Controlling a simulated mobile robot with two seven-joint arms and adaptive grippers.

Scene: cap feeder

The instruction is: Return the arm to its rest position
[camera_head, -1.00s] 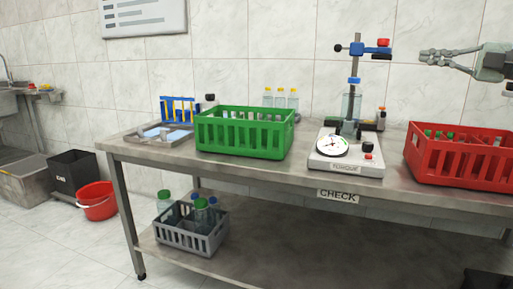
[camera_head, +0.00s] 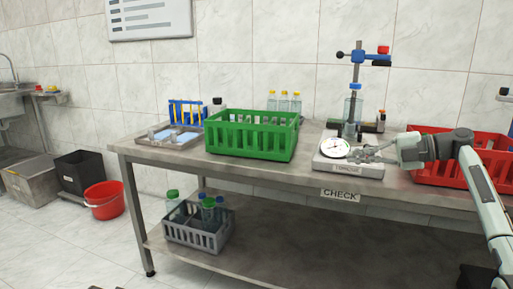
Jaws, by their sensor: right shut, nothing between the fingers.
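My right gripper (camera_head: 372,154) is shut and empty. It hangs over the right part of the torque tester (camera_head: 334,165), pointing left toward its round dial. My right arm comes in from the right edge and passes in front of the red crate (camera_head: 425,174), hiding part of it. I cannot tell whether the fingers touch the tester. My left gripper is not in view.
A green crate (camera_head: 252,142) stands mid-table, with a shallow tray (camera_head: 160,141) and blue rack (camera_head: 186,112) to its left. A clamp stand (camera_head: 358,75) with a bottle rises behind the tester. A grey crate (camera_head: 196,232) with bottles sits on the lower shelf.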

